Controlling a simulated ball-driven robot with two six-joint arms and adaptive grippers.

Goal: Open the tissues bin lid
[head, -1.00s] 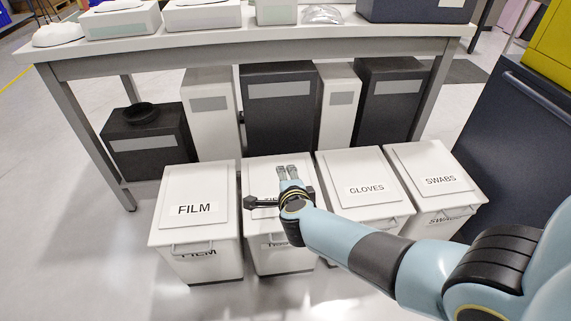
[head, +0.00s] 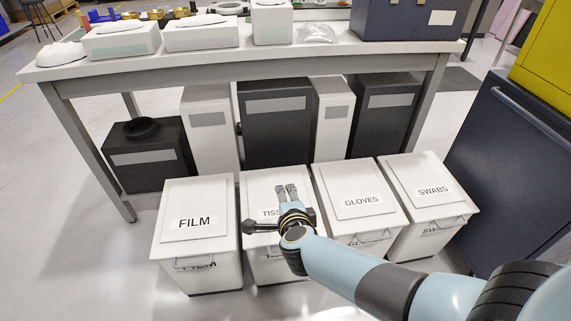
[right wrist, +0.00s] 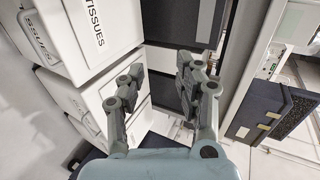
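The tissues bin (head: 258,184) is a white box, second from left in the front row, between the film and gloves bins. Its lid lies flat and shut, with the label partly covered by my gripper. My right gripper (head: 287,190) appears over this lid in the head view, fingers pointing away from me. In the right wrist view its two fingers (right wrist: 158,88) are apart with nothing between them. There the tissues bin (right wrist: 70,30) is at the upper left, beside the fingers and not gripped. The front handle is mostly hidden by my arm. My left gripper is not in view.
The film bin (head: 194,212) stands left; the gloves bin (head: 352,190) and swabs bin (head: 424,180) stand right. Behind them is a workbench (head: 240,67) with dark and white boxes underneath. A dark cabinet (head: 510,170) borders the right. Open floor lies left.

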